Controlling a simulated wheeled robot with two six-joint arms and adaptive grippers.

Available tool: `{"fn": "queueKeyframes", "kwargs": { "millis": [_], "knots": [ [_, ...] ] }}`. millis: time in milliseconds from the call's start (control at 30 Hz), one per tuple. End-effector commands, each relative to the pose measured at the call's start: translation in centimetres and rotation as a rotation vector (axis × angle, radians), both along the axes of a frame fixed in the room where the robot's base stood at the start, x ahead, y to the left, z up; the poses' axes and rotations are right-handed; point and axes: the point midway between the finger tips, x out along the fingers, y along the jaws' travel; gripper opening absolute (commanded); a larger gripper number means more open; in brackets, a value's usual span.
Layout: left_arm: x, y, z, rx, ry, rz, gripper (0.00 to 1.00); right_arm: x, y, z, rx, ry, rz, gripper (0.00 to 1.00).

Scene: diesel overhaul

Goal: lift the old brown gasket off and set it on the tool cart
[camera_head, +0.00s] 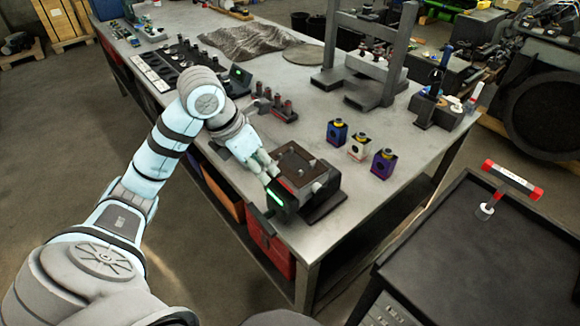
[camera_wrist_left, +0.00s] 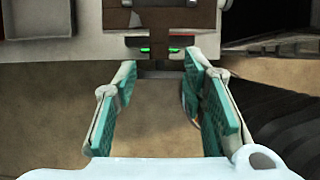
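The old brown gasket (camera_head: 298,163) appears as a dark brown flat layer on top of a grey block (camera_head: 318,186) on the workbench. My left gripper (camera_head: 268,172) is at the block's left side, close to the gasket's edge. I cannot tell whether the fingers touch anything. The black tool cart (camera_head: 490,235) stands at the right. My right gripper is not in view.
A red-handled tool (camera_head: 512,180) is at the tool cart's far edge; the rest of its top looks clear. Blue (camera_head: 336,132), white (camera_head: 358,147) and purple (camera_head: 383,164) small blocks stand behind the gasket's block. A grey press frame (camera_head: 365,65) stands farther back on the workbench (camera_head: 270,150).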

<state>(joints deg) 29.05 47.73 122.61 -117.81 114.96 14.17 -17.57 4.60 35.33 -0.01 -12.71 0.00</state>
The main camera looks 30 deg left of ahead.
Motion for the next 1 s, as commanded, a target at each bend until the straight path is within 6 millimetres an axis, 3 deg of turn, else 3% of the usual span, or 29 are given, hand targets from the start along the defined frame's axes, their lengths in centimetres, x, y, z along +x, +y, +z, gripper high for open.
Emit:
{"fn": "queueKeyframes", "kwargs": {
  "millis": [200,400,667,1000],
  "knots": [
    [1.9,-0.5,-3.3,-0.002,0.002,-0.003,0.38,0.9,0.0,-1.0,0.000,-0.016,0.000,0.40],
    [2.0,-0.6,-3.2,-0.002,0.000,-0.004,0.38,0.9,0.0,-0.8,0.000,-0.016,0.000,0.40],
    [2.0,-0.6,-3.2,-0.001,0.000,-0.005,0.00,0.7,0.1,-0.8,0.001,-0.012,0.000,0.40],
    [2.0,-0.6,-3.2,-0.002,0.000,-0.005,0.00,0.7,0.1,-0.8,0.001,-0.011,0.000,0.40]
  ]
}}
